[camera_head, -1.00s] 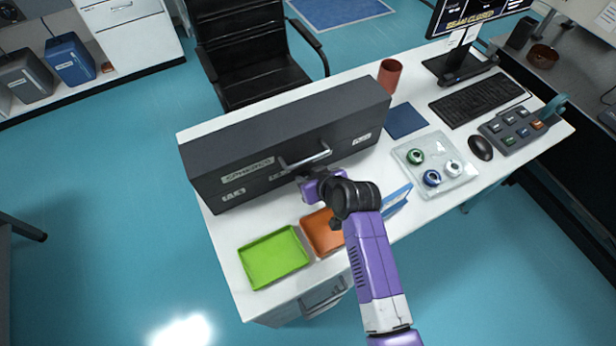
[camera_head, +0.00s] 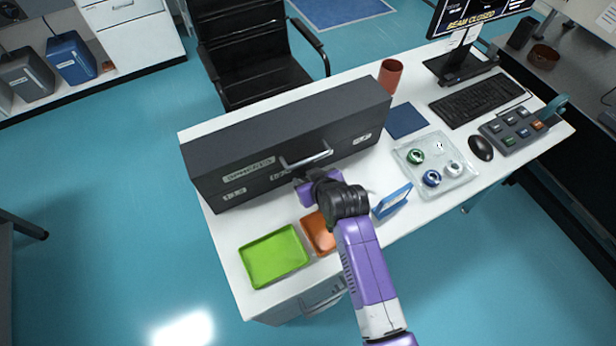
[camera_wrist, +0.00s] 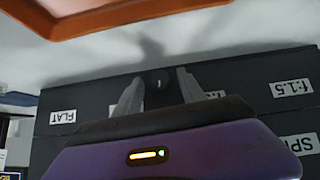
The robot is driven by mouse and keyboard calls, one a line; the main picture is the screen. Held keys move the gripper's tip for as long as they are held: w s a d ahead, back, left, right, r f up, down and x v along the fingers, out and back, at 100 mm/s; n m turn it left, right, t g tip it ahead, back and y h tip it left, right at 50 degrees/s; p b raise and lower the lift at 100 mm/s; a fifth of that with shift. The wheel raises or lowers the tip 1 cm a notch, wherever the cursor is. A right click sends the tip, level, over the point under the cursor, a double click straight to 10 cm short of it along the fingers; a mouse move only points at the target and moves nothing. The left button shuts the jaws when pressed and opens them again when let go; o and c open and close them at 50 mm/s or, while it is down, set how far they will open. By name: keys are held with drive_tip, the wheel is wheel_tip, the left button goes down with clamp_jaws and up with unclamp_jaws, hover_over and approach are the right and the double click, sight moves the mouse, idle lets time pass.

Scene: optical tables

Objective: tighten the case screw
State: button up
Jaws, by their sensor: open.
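In the wrist view the case front (camera_wrist: 225,77) appears upside down, with labels such as FLAT and f:1.5. A small dark round slotted screw (camera_wrist: 158,82) shows on it. My gripper (camera_wrist: 160,75) is open, with one finger on each side of the screw. I cannot tell whether the fingers touch it.
A green tray (camera_head: 273,256) and an orange tray (camera_head: 317,233) lie in front of the case. A blue upright item (camera_head: 393,201) stands right of my arm. A clear tray with coloured rings (camera_head: 455,180), a keyboard (camera_head: 478,101) and a mouse (camera_head: 480,148) are further right.

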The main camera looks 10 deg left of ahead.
drive_tip(key=shift+s, duration=0.1)
drive_tip(key=v, duration=0.7)
drive_tip(key=shift+s+r, duration=0.15)
drive_tip(key=shift+r, duration=0.15)
drive_tip(key=shift+d, duration=0.15)
drive_tip(key=shift+m+t+h, duration=0.5)
drive_tip(key=shift+m+t, duration=0.3)
drive_tip(key=shift+t, duration=0.1)
drive_tip(key=s+d+f, duration=0.1)
drive_tip(key=s+d, duration=0.1)
drive_tip(key=d, duration=0.1)
drive_tip(key=s+d+f, duration=0.1)
drive_tip(key=s+d, duration=0.2)
drive_tip(key=s+d+f, duration=0.1)
drive_tip(key=s+d, duration=0.1)
drive_tip(key=d, duration=0.1)
drive_tip(key=shift+s+d+f, duration=0.15)
drive_tip(key=shift+s+f, duration=0.05)
drive_tip(key=shift+s, duration=0.15)
drive_tip(key=s+d+r+m+t+h, duration=0.1)
drive_tip(key=s+d+r+m+t, duration=0.1)
drive_tip(key=s+d, duration=0.75)
drive_tip(key=s+d+r+m+t+h, duration=0.1)
drive_tip(key=s+r, duration=0.7)
drive_tip(key=s, duration=0.1)
drive_tip(key=s+d+r+m+t+h, duration=0.1)
drive_tip(key=s+d+r+m+t, duration=0.1)
drive_tip(key=s+r, duration=0.7)
drive_tip(key=shift+s+d+h, duration=0.2)
drive_tip(key=shift+d+h, duration=0.1)
